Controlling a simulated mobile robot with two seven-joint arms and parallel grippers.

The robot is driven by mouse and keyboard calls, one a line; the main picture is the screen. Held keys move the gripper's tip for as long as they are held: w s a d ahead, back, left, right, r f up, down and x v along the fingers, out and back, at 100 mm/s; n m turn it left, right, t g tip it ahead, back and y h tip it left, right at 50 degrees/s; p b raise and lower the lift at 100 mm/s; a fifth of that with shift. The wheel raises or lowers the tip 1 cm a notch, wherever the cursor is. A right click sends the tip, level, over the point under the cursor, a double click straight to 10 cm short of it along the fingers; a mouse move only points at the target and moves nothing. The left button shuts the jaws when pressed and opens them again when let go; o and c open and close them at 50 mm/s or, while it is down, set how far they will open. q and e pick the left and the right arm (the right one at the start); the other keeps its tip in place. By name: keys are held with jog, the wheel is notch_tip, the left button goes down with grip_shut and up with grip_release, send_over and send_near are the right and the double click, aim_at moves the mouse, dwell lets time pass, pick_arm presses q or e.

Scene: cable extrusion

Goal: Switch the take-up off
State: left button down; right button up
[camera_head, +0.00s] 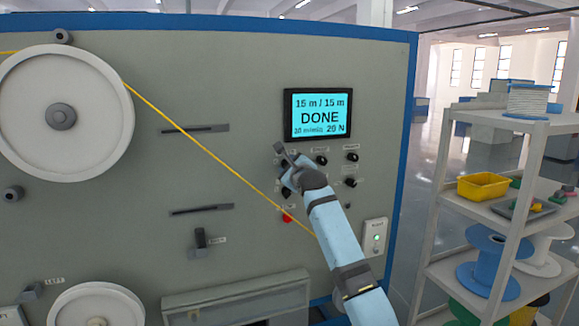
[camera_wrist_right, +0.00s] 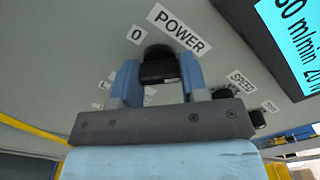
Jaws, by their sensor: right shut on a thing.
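A grey machine panel (camera_head: 215,75) carries a cyan screen (camera_head: 319,115) reading "15 m / 15 m DONE". Below the screen are several black knobs. My right gripper (camera_head: 287,165) is at the left of these knobs and covers part of them in the head view. In the right wrist view the gripper (camera_wrist_right: 159,78) is shut on a black knob (camera_wrist_right: 158,66), one blue finger on each side. A POWER label (camera_wrist_right: 180,28) and a "0" mark (camera_wrist_right: 136,34) sit beside this knob. My left gripper is out of view.
A yellow cable (camera_head: 190,135) runs diagonally from the large white wheel (camera_head: 100,105) down behind my right arm. A red button (camera_head: 287,218) lies below the gripper. A small white box (camera_head: 375,237) with a green light is at right. Shelves (camera_head: 455,190) stand beyond the panel's edge.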

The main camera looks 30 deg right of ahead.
jog(key=n+p, duration=0.2)
jog(key=shift+r+n, duration=0.1)
jog(key=shift+n, duration=0.2)
jog(key=n+p, duration=0.1)
jog(key=n, duration=0.2)
jog(key=shift+n+p, duration=0.3)
jog(key=shift+p, duration=0.1)
jog(key=n+p, duration=0.2)
jog(key=n, duration=0.3)
jog(key=n+p, duration=0.1)
jog(key=n, duration=0.5)
jog(key=shift+n, duration=0.3)
jog(key=o, duration=0.9)
